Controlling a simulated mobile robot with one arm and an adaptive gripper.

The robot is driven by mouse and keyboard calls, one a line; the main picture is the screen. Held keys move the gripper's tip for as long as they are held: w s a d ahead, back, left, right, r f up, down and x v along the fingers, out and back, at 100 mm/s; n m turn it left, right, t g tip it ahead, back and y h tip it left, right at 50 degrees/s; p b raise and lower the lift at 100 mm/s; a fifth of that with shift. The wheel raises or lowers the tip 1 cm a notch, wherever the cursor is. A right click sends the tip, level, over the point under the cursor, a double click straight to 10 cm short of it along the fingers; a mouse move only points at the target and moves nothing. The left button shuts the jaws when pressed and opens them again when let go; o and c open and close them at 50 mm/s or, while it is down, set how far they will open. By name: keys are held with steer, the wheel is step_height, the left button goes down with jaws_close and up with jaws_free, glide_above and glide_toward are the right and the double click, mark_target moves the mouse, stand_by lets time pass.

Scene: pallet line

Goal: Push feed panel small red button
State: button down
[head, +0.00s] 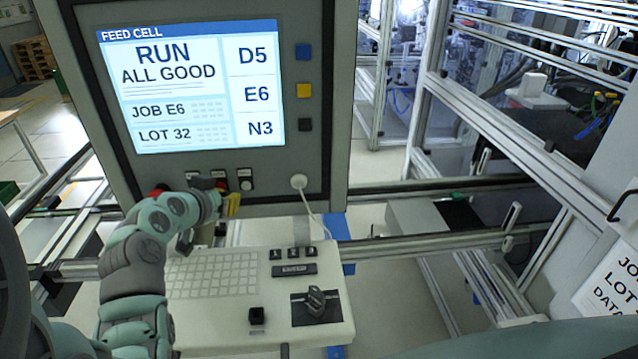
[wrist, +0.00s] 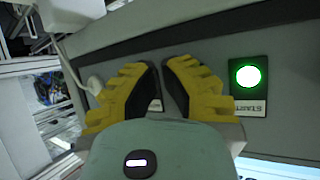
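The feed panel (head: 285,165) stands upright with a lit screen (head: 190,90) reading RUN ALL GOOD. A red control (head: 157,189) shows at its lower left, partly hidden behind my arm; I cannot tell whether it is the small red button. My gripper (head: 233,204) is just below the row of controls under the screen. In the wrist view my gripper (wrist: 160,66) has two yellow fingers close together, with a narrow gap and nothing held. A green lit START button (wrist: 248,76) is to their right. A small label plate (wrist: 155,105) shows partly between the fingers.
A dark knob (head: 246,179) is beside my gripper under the screen. A white plug (head: 298,181) with a cable is to the right. A console (head: 250,335) with keyboard and joystick juts out below. Blue, yellow (head: 304,90) and black squares line the screen's right.

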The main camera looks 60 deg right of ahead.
steer(key=shift+w+d+b, duration=0.3)
steer(key=shift+b, duration=0.25)
stand_by(0.9)
steer(key=shift+s+a, duration=0.55)
steer(key=shift+a, duration=0.1)
steer(key=shift+a+b, duration=0.1)
steer(key=shift+b, duration=0.2)
steer(key=shift+s+a+b, duration=0.7)
steer(key=shift+s+a, duration=0.95)
steer(key=shift+a, duration=0.2)
